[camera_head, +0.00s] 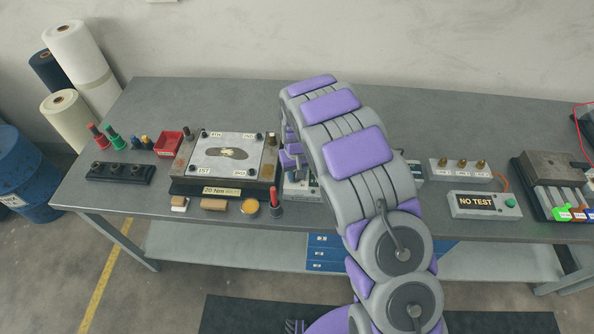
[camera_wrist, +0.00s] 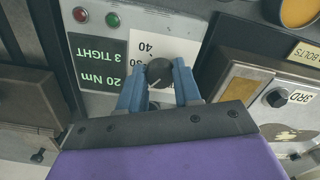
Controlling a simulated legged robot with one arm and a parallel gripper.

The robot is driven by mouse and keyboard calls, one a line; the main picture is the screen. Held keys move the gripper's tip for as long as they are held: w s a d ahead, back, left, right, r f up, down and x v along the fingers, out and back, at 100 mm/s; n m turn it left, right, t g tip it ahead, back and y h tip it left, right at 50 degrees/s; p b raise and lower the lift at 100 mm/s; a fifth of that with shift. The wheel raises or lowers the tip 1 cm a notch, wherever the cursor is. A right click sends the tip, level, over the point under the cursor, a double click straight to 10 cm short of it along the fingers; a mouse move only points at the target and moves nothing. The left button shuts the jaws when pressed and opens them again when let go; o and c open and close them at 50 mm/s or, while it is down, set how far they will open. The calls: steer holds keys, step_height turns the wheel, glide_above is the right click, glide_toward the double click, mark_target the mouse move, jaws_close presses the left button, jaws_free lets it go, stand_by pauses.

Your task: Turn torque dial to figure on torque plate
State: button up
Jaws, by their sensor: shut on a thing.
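In the wrist view, my gripper (camera_wrist: 159,76) is shut on the black torque dial (camera_wrist: 159,71), one blue finger on each side. A pale line on the dial points to the lower left. The white scale (camera_wrist: 166,47) shows a 40; other figures are partly covered. A dark green display (camera_wrist: 99,68) beside it reads "20 Nm" and "3 TIGHT", upside down. The cream torque plate (camera_head: 221,190) reads "20 Nm" in the head view; its end, with "BOLTS", shows in the wrist view (camera_wrist: 306,54). My arm hides the dial and gripper in the head view.
The fixture (camera_head: 184,178) with numbered corners stands left of my arm. A red-topped tool (camera_head: 275,202) and yellow tin (camera_head: 249,209) stand near it. A "NO TEST" box (camera_head: 484,205) is at right. A red lamp (camera_wrist: 80,14) and green lamp (camera_wrist: 112,19) sit on the dial's box.

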steer(key=shift+w+a+r+m, duration=0.1)
steer(key=shift+w+m, duration=0.1)
steer(key=shift+m, duration=0.7)
steer(key=shift+p, duration=0.3)
steer(key=o, duration=1)
steer(key=shift+o, duration=0.2)
